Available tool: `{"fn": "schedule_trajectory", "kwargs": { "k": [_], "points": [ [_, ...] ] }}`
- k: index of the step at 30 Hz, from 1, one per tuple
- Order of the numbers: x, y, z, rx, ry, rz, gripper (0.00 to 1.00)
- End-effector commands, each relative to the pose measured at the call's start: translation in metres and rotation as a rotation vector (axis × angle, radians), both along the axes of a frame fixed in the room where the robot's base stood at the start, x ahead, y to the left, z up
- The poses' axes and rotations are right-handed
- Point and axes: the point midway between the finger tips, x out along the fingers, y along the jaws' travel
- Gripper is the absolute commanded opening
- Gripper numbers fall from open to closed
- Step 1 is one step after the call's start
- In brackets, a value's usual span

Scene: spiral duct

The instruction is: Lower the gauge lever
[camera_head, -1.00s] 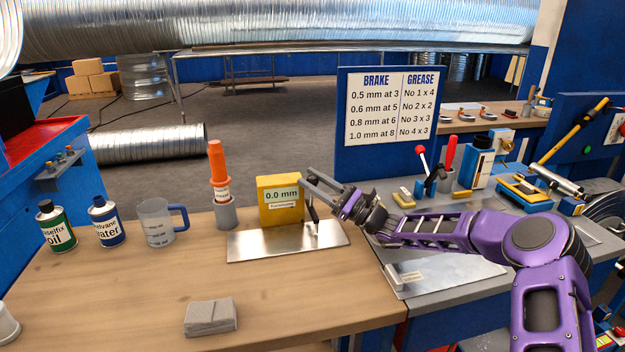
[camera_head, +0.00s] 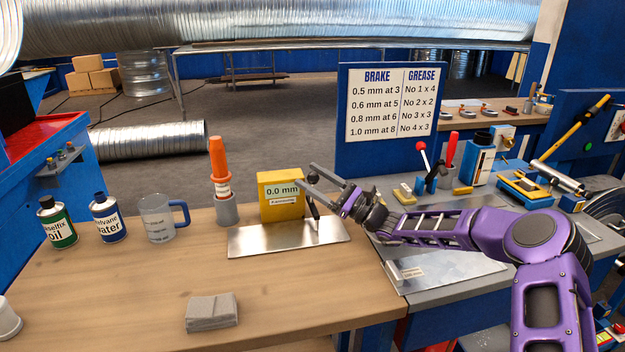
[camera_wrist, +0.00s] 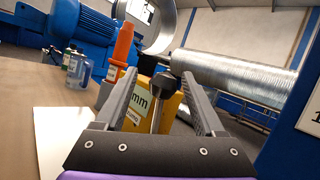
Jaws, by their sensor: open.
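The gauge (camera_head: 281,203) is a yellow box with a "0.0 mm" display, standing at the back of the wooden bench. Its lever (camera_head: 315,212), a thin rod with a dark knob, rises on its right side. A flat metal sheet (camera_head: 255,243) lies at its foot. My gripper (camera_head: 306,173) is open beside the gauge's upper right. In the wrist view the lever (camera_wrist: 157,111) stands between the two open fingers, with its knob at the top and the gauge (camera_wrist: 170,108) behind. Whether a finger touches the lever cannot be told.
An orange-topped tube (camera_head: 219,165) stands left of the gauge, then a measuring jug (camera_head: 158,220) and two cans. A grey folded cloth (camera_head: 211,312) lies at the front. The sign board (camera_head: 391,105) rises behind.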

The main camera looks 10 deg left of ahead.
Motion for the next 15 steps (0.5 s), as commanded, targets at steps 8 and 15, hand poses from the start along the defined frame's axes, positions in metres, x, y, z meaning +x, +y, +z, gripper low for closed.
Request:
{"fn": "schedule_trajectory", "kwargs": {
  "k": [8, 15],
  "points": [
    [-0.009, -0.036, -0.011, -0.002, 0.002, -0.002, 0.71],
    [-0.023, -0.092, -0.01, -0.002, 0.002, -0.003, 0.71]
  ]
}}
